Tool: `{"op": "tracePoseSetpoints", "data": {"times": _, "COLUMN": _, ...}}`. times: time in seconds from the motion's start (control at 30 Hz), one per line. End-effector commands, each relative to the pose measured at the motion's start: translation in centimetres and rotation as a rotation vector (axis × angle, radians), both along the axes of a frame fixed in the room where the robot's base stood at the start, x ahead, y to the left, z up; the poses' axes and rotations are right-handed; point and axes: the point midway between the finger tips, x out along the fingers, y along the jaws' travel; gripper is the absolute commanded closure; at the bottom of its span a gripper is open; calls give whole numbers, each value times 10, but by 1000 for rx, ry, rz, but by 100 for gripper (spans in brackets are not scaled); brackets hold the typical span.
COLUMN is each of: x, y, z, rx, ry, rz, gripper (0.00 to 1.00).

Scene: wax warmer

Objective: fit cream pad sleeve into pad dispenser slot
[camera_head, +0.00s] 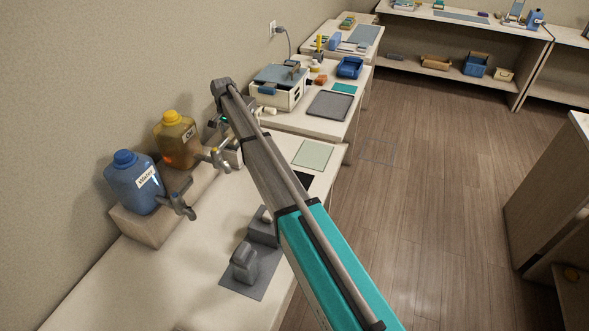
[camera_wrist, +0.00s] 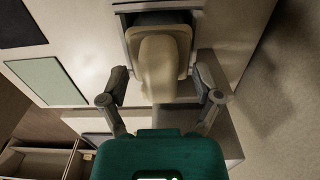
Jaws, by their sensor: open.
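A cream, rounded piece, which looks like the pad sleeve (camera_wrist: 160,62), is in the middle of the wrist view. Its upper part lies within a dark grey frame (camera_wrist: 123,22), which may be the dispenser slot; how deep it sits I cannot tell. My gripper (camera_wrist: 162,87) is open, with one finger on each side of the sleeve's lower end. A gap shows between each finger and the sleeve.
A pale green mat (camera_head: 312,154) and a black mat (camera_head: 304,180) lie right of this spot. Yellow (camera_head: 177,138) and blue (camera_head: 134,183) jugs with taps stand on a raised block (camera_head: 150,222) by the wall. Grey fixtures (camera_head: 244,264) stand on a grey mat nearer.

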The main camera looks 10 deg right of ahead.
Motion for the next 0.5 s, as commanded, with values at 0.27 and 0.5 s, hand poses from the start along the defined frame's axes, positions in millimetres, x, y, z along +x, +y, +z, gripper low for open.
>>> {"op": "tracePoseSetpoints", "data": {"times": 0.27, "x": 0, "y": 0, "z": 5, "rx": 0, "ry": 0, "rz": 0, "gripper": 18}}
{"op": "tracePoseSetpoints", "data": {"times": 0.5, "x": 0, "y": 0, "z": 12, "rx": 0, "ry": 0, "rz": 0, "gripper": 18}}
